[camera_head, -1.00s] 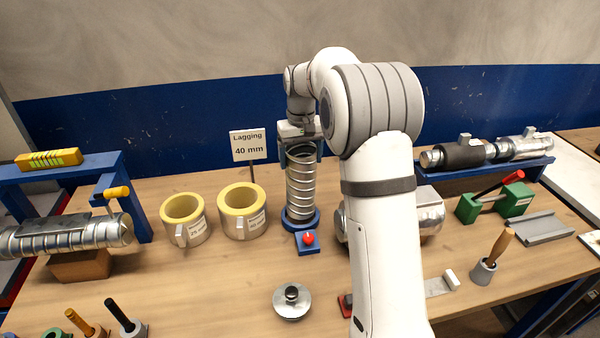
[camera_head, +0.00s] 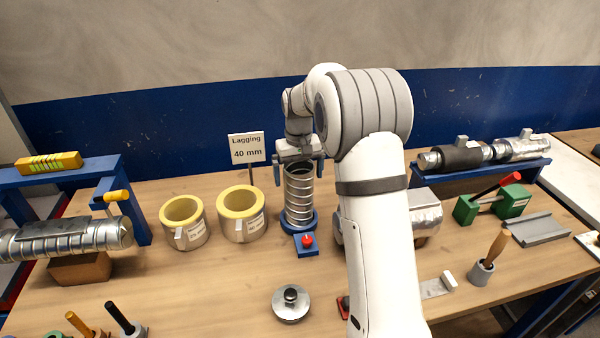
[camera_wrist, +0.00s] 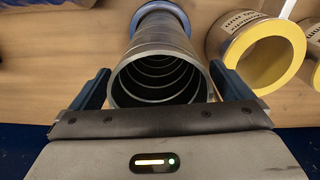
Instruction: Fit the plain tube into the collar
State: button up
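A silver ribbed tube (camera_head: 299,203) stands upright at the middle of the bench. Its foot is inside a blue ring-shaped collar (camera_head: 290,226), which has a blue block with a red knob (camera_head: 307,241) in front. My gripper (camera_head: 299,180) is open at the tube's top, one finger on each side with small gaps. In the wrist view the tube (camera_wrist: 162,36) runs away from my gripper (camera_wrist: 160,70) to the blue ring (camera_wrist: 181,12), its open, empty mouth nearest me. I cannot tell how deep the tube sits, or which part is the plain tube.
Two yellow-lined lagging rings (camera_head: 241,228) stand left of the tube, before a "Lagging 40 mm" sign (camera_head: 247,147). A lidded silver disc (camera_head: 291,303) lies in front. A wrapped silver duct (camera_head: 425,212) is partly behind my arm. A blue rack (camera_head: 500,166) holds pipes at right.

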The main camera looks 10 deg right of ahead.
notch_tip(320, 180, up, 11)
jog(key=b, duration=0.1)
jog(key=s+r, duration=0.4)
jog(key=s, duration=0.4)
jog(key=s+f+t, duration=0.1)
jog(key=s+f, duration=0.3)
jog(key=s, duration=0.9)
jog(key=s+f+m+t, duration=0.1)
jog(key=s+f+t, duration=0.1)
jog(key=s, duration=1.1)
jog(key=shift+s+d+f+t, duration=0.2)
jog(key=shift+s+f+t, duration=0.1)
jog(key=shift+f, duration=0.6)
jog(key=shift+w+f, duration=0.1)
jog(key=shift+f, duration=0.05)
